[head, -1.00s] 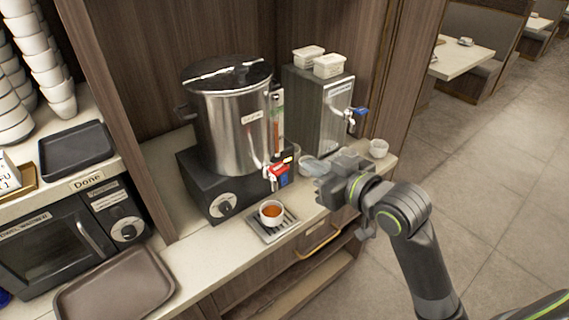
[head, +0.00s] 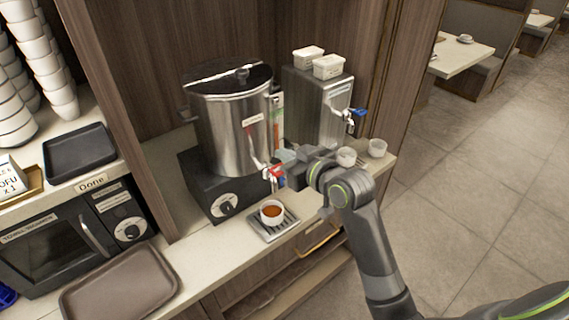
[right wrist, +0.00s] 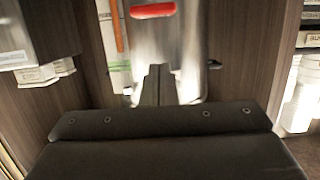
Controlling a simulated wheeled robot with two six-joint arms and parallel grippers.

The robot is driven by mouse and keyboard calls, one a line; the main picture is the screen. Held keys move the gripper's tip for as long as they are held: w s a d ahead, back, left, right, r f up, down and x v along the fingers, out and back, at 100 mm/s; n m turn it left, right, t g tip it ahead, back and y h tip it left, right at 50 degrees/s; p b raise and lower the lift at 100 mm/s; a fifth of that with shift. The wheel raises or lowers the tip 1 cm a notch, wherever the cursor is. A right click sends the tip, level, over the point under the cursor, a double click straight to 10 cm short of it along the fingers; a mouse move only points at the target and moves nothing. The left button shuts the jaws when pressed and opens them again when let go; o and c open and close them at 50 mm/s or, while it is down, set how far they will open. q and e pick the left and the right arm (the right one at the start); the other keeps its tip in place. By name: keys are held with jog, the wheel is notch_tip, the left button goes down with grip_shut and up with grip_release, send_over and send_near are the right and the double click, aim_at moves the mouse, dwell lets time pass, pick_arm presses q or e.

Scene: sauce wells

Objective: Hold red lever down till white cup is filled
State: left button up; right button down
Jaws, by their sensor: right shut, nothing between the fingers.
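The white cup (head: 271,214) stands upright on a drip tray (head: 285,228) under the tap of a steel urn (head: 228,130) and holds amber-brown liquid. The red lever (head: 277,172) is on the urn's tap. My right gripper (head: 286,160) is shut and empty, right beside the lever and partly overlapping it in the head view; I cannot tell whether they touch. In the right wrist view, the shut fingers (right wrist: 158,85) point toward the blurred steel urn, with the red lever (right wrist: 153,11) at the top edge. My left gripper is not in view.
A second dispenser (head: 318,110) with a blue lever (head: 359,112) stands right of the urn. A brown tray (head: 120,288) lies at front left, below a microwave (head: 60,245).

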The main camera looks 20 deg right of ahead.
aim_at(274, 168)
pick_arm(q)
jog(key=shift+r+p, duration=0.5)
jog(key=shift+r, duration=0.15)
pick_arm(e)
jog(key=shift+w+a+f, duration=0.1)
jog(key=shift+w+f, duration=0.05)
jog(key=shift+f, duration=0.9)
jog(key=shift+w+f, duration=0.1)
jog(key=shift+f, duration=0.9)
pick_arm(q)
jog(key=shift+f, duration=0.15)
pick_arm(e)
jog(key=shift+f, duration=0.1)
